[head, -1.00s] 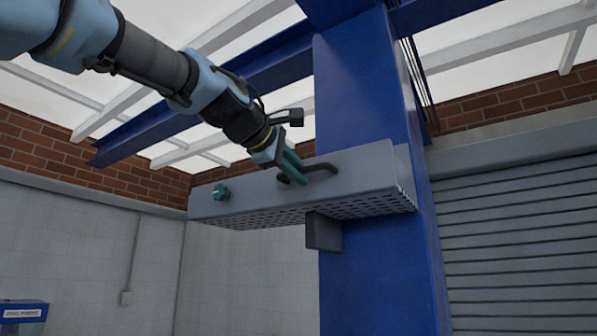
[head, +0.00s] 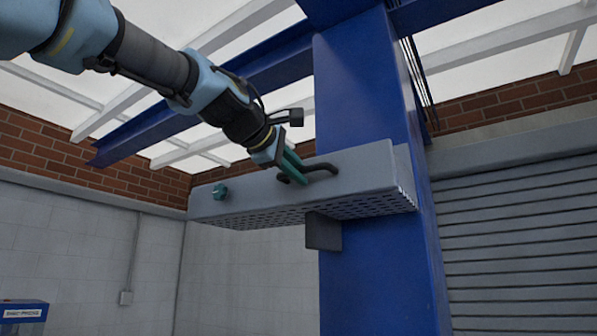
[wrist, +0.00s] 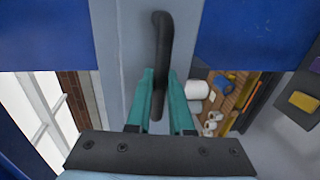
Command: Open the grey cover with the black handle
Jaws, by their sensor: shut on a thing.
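The grey cover (head: 250,200) is a long box-shaped panel with a perforated underside, set across the front of a blue column in the head view. Its black handle (head: 322,168) is a bent bar on the front face, right of the middle. It also shows in the wrist view (wrist: 163,45), running down between my fingers. My gripper (head: 296,168) is shut on the handle with its teal fingers, one on each side of the bar. In the wrist view the fingertips (wrist: 161,80) sit close to the handle. A teal knob (head: 219,191) is on the cover's left end.
The blue column (head: 365,100) stands behind the cover. A dark grey block (head: 323,231) is under the cover against the column. A grey roller shutter (head: 520,240) is at the right.

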